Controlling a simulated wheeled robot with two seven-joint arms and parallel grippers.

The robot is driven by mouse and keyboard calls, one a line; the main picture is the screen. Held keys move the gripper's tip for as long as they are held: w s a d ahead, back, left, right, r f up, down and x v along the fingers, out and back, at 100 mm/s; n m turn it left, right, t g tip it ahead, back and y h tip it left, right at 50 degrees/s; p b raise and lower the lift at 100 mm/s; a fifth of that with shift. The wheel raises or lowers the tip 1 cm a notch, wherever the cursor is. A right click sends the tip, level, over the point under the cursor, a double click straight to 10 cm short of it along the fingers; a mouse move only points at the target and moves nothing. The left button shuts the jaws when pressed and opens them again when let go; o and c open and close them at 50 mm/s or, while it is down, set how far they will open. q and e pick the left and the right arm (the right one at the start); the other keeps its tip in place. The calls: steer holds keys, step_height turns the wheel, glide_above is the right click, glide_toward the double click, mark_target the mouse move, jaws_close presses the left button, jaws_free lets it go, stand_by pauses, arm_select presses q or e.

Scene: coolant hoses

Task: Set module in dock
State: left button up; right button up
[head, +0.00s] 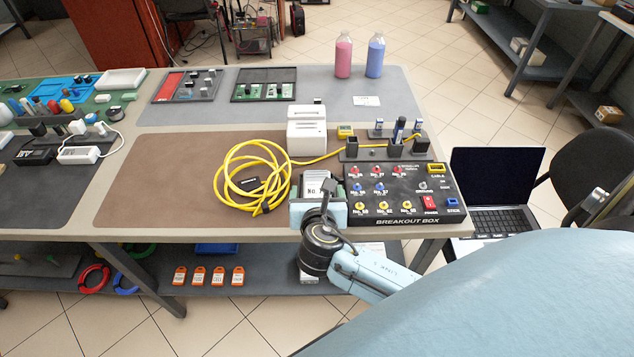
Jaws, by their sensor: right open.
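A small module with a white label reading "No." (316,184) lies on the brown mat, left of the black breakout box. My right gripper (319,196) comes in from the lower right on a light blue arm. It is open, over the near end of the module, with its fingers around or just above it; I cannot tell if they touch it. The gripper body hides the near part of the module. A white slotted block (306,135) stands behind the module; I cannot tell whether it is the dock. My left gripper is not in view.
A coiled yellow cable (252,180) lies left of the module and runs behind it to a black holder (386,150). The breakout box (402,195) stands close on the right. Pink and blue bottles (343,58) stand at the back. The mat's left part (150,175) is clear.

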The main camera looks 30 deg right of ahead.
steer(key=v, duration=0.7)
steer(key=shift+p, duration=0.4)
